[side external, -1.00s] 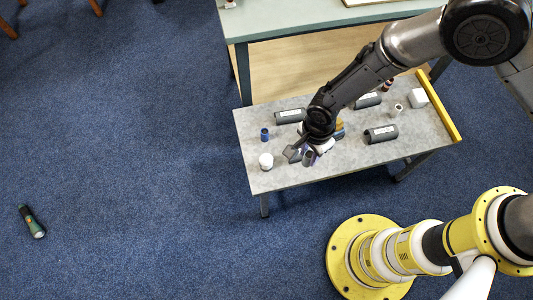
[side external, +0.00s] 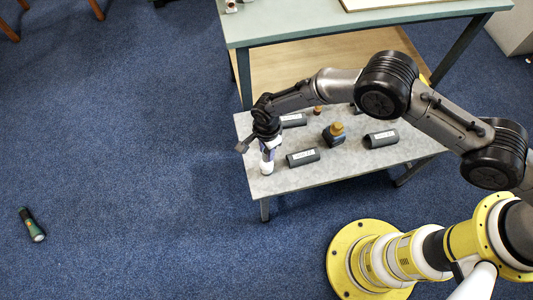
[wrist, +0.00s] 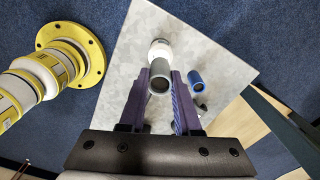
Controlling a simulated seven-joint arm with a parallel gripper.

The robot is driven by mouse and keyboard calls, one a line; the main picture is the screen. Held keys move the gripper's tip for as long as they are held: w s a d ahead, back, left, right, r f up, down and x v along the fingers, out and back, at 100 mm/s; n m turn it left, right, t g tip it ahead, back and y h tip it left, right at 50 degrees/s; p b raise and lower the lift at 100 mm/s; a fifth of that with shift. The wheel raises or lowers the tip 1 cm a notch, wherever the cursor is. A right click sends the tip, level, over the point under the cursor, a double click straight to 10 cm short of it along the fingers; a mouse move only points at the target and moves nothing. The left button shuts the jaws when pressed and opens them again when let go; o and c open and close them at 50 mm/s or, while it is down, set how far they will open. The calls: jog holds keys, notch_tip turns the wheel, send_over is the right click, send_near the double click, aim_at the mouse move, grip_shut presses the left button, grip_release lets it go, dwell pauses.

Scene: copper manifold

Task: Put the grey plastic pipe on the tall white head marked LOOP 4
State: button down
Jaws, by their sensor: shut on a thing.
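My gripper (side external: 268,149) points down over the left end of the grey bench. In the wrist view its two purple fingers (wrist: 160,97) are shut on the grey plastic pipe (wrist: 160,74), which shows end-on with a dark open bore. The white head (wrist: 160,48) shows just beyond the pipe. In the side view the white head (side external: 267,168) stands directly under the fingertips. The pipe is close to or touching the head; I cannot tell whether it is seated on it. No LOOP 4 marking is readable.
A blue cylinder (wrist: 195,77) stands right of the fingers in the wrist view. Dark grey labelled pieces (side external: 302,157), (side external: 381,138) and (side external: 293,120) lie on the grey bench (side external: 340,168). A dark block with a tan top (side external: 334,133) stands mid-bench.

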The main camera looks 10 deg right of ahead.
jog(key=shift+f, duration=1.6)
jog(key=shift+f, duration=0.1)
jog(key=c, duration=0.6)
grip_release()
notch_tip(320, 180, up, 12)
jog(key=shift+r, duration=0.15)
